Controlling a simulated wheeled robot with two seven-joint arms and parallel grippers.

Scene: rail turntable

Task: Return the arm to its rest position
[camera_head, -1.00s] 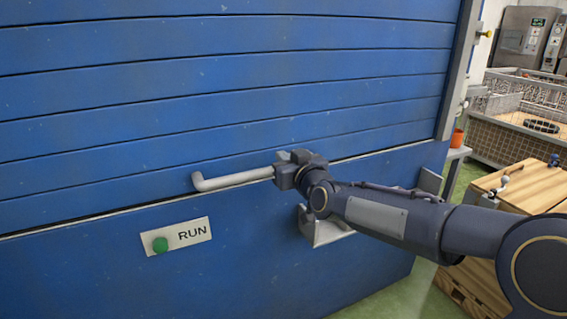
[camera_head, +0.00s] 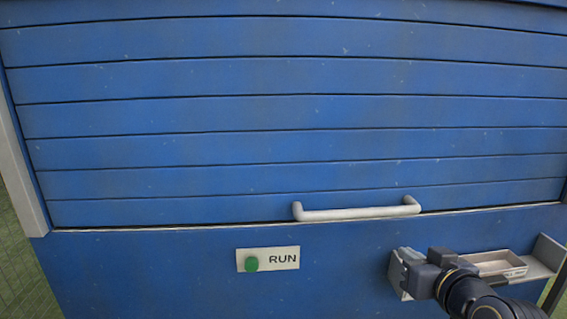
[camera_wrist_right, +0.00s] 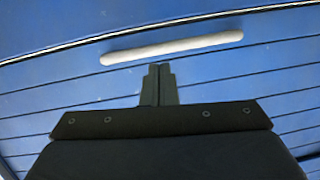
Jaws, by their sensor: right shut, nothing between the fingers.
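My right arm enters the head view from the lower right. My right gripper (camera_head: 408,268) is shut and empty, below and apart from the pale bar handle (camera_head: 356,212) of the blue slatted door (camera_head: 270,140). In the right wrist view the shut fingers (camera_wrist_right: 158,85) show in front of the blue slats, with the handle (camera_wrist_right: 172,47) just beyond their tips in the picture. My left gripper is not in view.
A RUN plate (camera_head: 284,258) with a green button (camera_head: 251,264) is on the blue lower panel (camera_head: 180,280), left of my gripper. A grey bracket with a small tray (camera_head: 500,266) sits right behind my right wrist. Green floor (camera_head: 20,260) shows at the left.

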